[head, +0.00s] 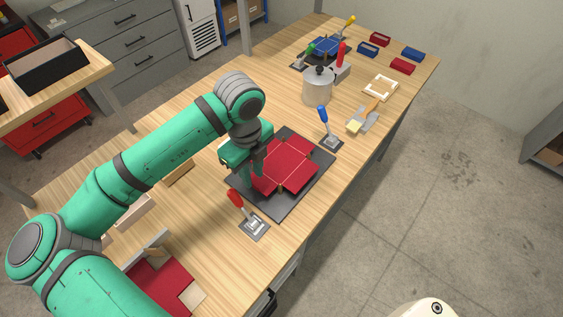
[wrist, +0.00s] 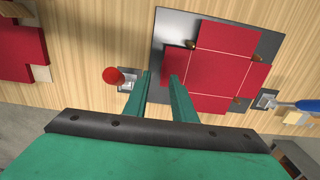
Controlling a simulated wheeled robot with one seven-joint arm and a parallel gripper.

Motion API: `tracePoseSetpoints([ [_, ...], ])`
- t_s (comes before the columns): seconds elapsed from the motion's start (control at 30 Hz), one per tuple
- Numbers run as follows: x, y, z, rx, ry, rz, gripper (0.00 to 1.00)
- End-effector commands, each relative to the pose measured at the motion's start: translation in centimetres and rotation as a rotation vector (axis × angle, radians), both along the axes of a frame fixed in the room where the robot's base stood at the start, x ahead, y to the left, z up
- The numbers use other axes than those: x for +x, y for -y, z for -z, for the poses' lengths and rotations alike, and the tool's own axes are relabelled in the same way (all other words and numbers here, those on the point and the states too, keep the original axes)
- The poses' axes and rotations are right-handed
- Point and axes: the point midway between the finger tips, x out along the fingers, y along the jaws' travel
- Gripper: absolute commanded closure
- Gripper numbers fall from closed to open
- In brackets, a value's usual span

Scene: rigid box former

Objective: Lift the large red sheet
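A cross-shaped red sheet (head: 285,166) with pale fold lines lies flat on a dark square plate (head: 302,192). The wrist view also shows this sheet (wrist: 222,65) and the plate (wrist: 172,24), with small brass-coloured posts at the sheet's inner corners. Another red sheet (head: 158,285) lies on the table at lower left, partly hidden by my arm; part of it shows in the wrist view (wrist: 20,52). My gripper (wrist: 160,75) is open and empty, pointing down over the plate's near-left side beside the cross-shaped sheet. Whether a fingertip touches that sheet cannot be told.
A red-handled clamp (head: 250,218) and a blue-handled clamp (head: 327,130) flank the plate. A grey pot (head: 318,87), a cream frame (head: 380,87) and small red and blue trays (head: 402,66) stand farther back. Bare tabletop lies right of the red-handled clamp.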

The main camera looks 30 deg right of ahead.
Motion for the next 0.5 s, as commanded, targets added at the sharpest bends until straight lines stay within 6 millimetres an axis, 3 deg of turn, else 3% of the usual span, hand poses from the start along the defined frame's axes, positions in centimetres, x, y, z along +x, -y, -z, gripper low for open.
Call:
tracePoseSetpoints([
  [0.3,0.2,0.3,4.1,-0.001,-0.002,0.002,0.76],
  [0.5,0.2,0.2,5.0,0.0,0.0,0.002,0.76],
])
